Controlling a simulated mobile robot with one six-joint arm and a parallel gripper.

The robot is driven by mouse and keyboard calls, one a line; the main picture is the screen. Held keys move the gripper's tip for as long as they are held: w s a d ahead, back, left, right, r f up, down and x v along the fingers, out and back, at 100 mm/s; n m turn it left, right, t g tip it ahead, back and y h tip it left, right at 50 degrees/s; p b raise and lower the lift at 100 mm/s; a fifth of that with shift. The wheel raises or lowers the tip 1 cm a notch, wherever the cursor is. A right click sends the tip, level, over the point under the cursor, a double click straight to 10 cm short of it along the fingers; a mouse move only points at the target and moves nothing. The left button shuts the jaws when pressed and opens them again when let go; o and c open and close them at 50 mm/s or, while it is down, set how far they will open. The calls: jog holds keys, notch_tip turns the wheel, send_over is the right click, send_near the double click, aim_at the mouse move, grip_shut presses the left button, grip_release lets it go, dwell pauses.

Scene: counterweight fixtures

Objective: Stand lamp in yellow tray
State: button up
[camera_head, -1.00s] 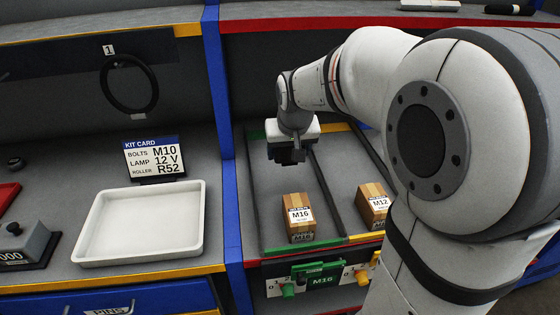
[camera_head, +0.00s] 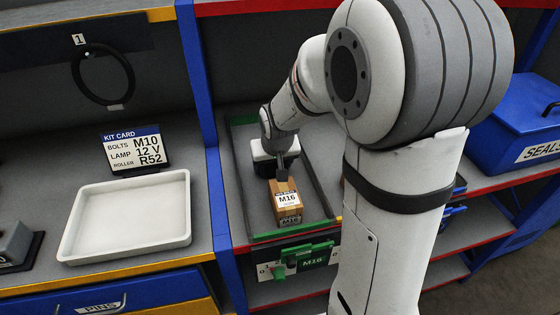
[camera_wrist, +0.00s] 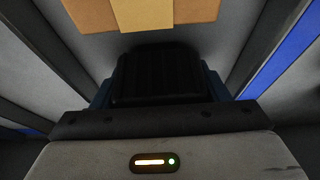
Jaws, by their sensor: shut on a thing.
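A brown box labelled M16 (camera_head: 286,203) sits in a green-edged lane on the shelf, its label facing me. My gripper (camera_head: 281,176) reaches down from behind and is shut on the box's upper rear part. In the wrist view, the dark fingers (camera_wrist: 160,52) meet the brown box (camera_wrist: 90,14) at the top edge. The exact contact is hidden there. A white tray (camera_head: 70,240) stands empty on the left counter. No lamp and no yellow tray can be made out.
A kit card (camera_head: 133,149) reading M10, 12 V, R52 stands behind the white tray. A blue post (camera_head: 196,75) divides the counter from the lane. A green M16 latch (camera_head: 306,256) is below the lane. A blue SEALS bin (camera_head: 515,130) is at right.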

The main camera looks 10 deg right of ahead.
jog(key=shift+f, duration=0.1)
jog(key=o, duration=1.3)
jog(key=shift+c, duration=0.2)
